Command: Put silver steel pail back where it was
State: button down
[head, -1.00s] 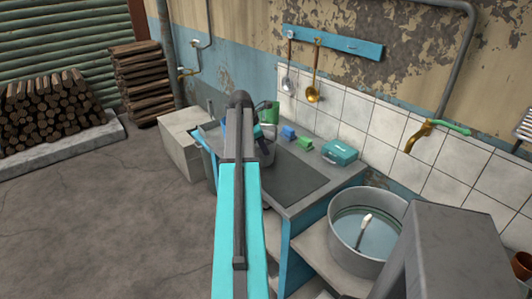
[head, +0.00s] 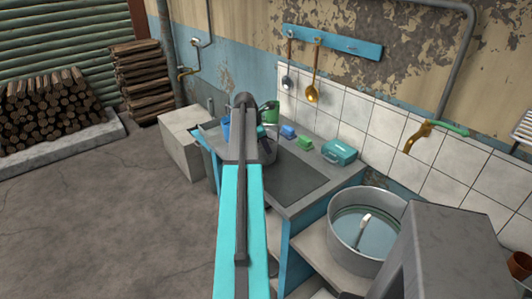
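A grey metal rounded shape (head: 271,147), which looks like the side of the silver steel pail, shows just right of my arm at the far end of the counter. Most of it is hidden behind my arm, so I cannot tell if it is held or standing. My arm reaches forward over the counter. A small teal part (head: 261,131) beside the arm's far end may belong to my gripper; its fingers are hidden.
The grey counter (head: 290,185) has a clear front part. A teal box (head: 339,152), a green block (head: 305,142) and a blue block (head: 288,132) lie along the tiled wall. A large metal tub (head: 340,245) of liquid stands at right. Ladles (head: 312,92) hang above.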

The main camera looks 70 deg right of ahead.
jog(key=shift+f, duration=1)
jog(key=shift+f, duration=0.1)
jog(key=c, duration=2)
grip_release()
jog(key=shift+b+v, duration=0.85)
jog(key=shift+v, duration=5.3)
